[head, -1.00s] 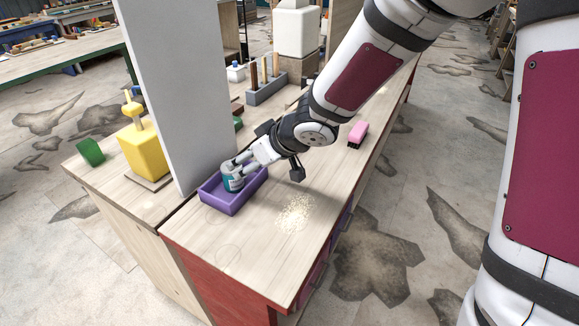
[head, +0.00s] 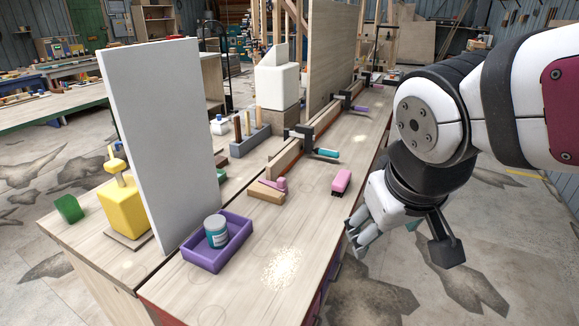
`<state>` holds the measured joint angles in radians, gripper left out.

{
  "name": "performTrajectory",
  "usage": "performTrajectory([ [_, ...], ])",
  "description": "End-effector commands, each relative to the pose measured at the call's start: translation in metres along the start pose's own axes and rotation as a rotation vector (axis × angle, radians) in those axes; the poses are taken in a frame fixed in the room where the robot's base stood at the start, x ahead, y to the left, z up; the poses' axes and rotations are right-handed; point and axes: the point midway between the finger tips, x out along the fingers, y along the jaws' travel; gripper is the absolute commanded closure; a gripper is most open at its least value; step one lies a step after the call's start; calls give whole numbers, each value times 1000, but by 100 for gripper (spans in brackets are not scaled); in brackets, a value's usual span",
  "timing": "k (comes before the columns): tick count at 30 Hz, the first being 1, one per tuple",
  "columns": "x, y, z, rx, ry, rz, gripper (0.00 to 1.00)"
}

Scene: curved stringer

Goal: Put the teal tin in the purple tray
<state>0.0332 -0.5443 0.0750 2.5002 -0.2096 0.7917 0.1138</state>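The teal tin (head: 216,231), with a pale lid and a label, stands upright inside the purple tray (head: 236,256) on the bench. The tray is close to the foot of a tall pale panel. My gripper (head: 358,243) is to the right of the tray, by the bench's right edge, well apart from the tin. Its fingers point down and to the left, with nothing visible held.
A pink brush (head: 341,181) lies near my gripper. A pale speckled patch (head: 282,267) is right of the tray. The tall grey-white panel (head: 165,150) blocks the left side. A clamp with a teal handle (head: 326,153) stands farther back.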

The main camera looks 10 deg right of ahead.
Motion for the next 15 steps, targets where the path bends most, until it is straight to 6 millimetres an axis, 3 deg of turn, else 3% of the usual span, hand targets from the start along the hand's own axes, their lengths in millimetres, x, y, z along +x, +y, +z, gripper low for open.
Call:
performTrajectory([
  [3,-20,-8,40,48,-54,-78,34],
  [6,-29,-16,63,66,-89,-136,34],
  [10,-35,-22,76,73,-111,-175,34],
  [15,-35,-23,78,73,-115,-180,34],
])
